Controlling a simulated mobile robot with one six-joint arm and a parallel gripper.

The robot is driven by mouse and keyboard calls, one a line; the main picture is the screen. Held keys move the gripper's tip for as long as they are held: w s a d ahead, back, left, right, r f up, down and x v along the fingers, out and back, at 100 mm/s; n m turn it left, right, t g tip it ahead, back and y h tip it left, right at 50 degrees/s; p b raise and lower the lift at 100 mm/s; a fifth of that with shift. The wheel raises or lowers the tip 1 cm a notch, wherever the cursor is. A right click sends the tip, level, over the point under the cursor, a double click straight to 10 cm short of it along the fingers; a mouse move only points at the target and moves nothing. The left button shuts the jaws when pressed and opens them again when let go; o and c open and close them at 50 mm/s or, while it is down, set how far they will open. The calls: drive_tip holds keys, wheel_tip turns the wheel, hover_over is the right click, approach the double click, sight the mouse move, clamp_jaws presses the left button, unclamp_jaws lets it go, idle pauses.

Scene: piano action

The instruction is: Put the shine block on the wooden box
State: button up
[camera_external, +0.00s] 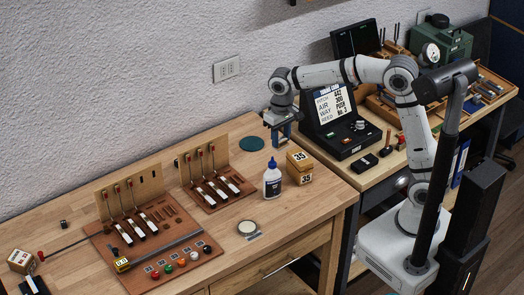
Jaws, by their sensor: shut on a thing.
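My gripper (281,124) is above the right back part of the wooden workbench, pointing down. It is shut on a small blue-grey block (287,131), mostly hidden by the fingers; I cannot read any marking that shows whether it is the shine block. A wooden box (299,164) with white "35" labels stands on the bench at its right side, nearer the camera than my gripper and a little to the right. The held block is apart from the box. Another small labelled wooden cube (20,261) sits at the bench's far left.
A black case with a display card (335,103) stands to the right. Racks of keys and hammers (214,183) fill the left bench.

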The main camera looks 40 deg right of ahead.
drive_tip(key=b, duration=0.1)
approach(300, 156)
drive_tip(key=shift+a+f+m+p, duration=0.1)
drive_tip(key=shift+f+m+p, duration=0.3)
drive_tip(key=shift+f+p, duration=0.45)
drive_tip(key=shift+f, duration=1.75)
drive_tip(key=o, duration=0.5)
drive_tip(key=shift+f, duration=0.2)
drive_tip(key=o, duration=0.5)
drive_tip(key=shift+c, duration=0.2)
drive_tip(key=shift+r, duration=0.1)
